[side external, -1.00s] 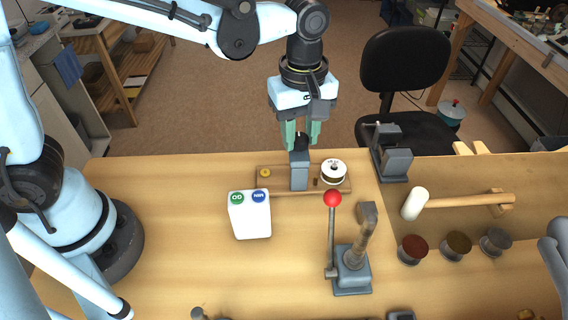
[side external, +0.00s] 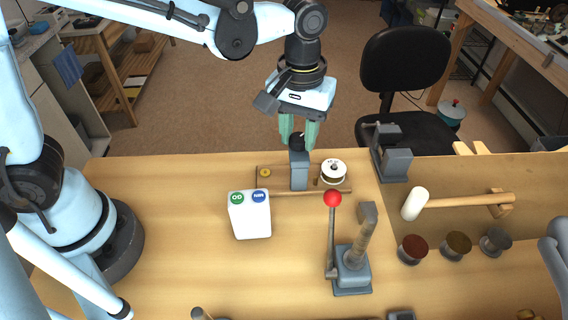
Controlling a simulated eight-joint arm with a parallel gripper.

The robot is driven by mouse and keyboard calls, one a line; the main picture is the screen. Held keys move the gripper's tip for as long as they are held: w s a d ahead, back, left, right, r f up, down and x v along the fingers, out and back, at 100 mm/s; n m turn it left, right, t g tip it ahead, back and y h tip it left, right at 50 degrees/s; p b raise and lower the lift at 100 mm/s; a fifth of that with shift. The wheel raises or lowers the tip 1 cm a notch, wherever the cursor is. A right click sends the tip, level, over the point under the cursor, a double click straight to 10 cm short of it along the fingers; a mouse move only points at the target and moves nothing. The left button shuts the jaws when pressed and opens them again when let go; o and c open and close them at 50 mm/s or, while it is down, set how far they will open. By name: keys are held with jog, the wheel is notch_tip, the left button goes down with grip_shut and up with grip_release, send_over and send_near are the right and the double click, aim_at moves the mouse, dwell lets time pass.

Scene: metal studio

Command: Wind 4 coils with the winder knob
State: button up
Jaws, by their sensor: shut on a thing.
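The winder (side external: 299,173) is a grey upright block on a wooden base at the back edge of the bench. Its black knob (side external: 297,142) sits on top. My gripper (side external: 298,140) points down from above with its green fingers on either side of the knob, shut on it. A white spool (side external: 333,170) stands on the base to the right of the block, and a small brass piece (side external: 265,173) sits at the left. Any wire on the winder is too small to make out.
A white box with green and blue round buttons (side external: 250,216) stands in front of the winder. A red-knobbed lever press (side external: 351,268) is to its right. A mallet (side external: 455,201) and several dark spools (side external: 457,245) lie further right. The bench's left-middle area is clear.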

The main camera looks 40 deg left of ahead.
jog(key=m, duration=0.4)
jog(key=shift+a+m, duration=0.1)
jog(key=shift+m, duration=0.3)
jog(key=m, duration=1)
jog(key=shift+w+a+m, duration=0.1)
jog(key=shift+m, duration=0.3)
jog(key=m, duration=1)
jog(key=shift+w+m, duration=0.15)
jog(key=shift+m, duration=0.25)
jog(key=m, duration=0.5)
jog(key=shift+m, duration=0.3)
jog(key=m, duration=0.5)
jog(key=shift+w, duration=0.1)
jog(key=m, duration=0.4)
jog(key=shift+m, duration=0.5)
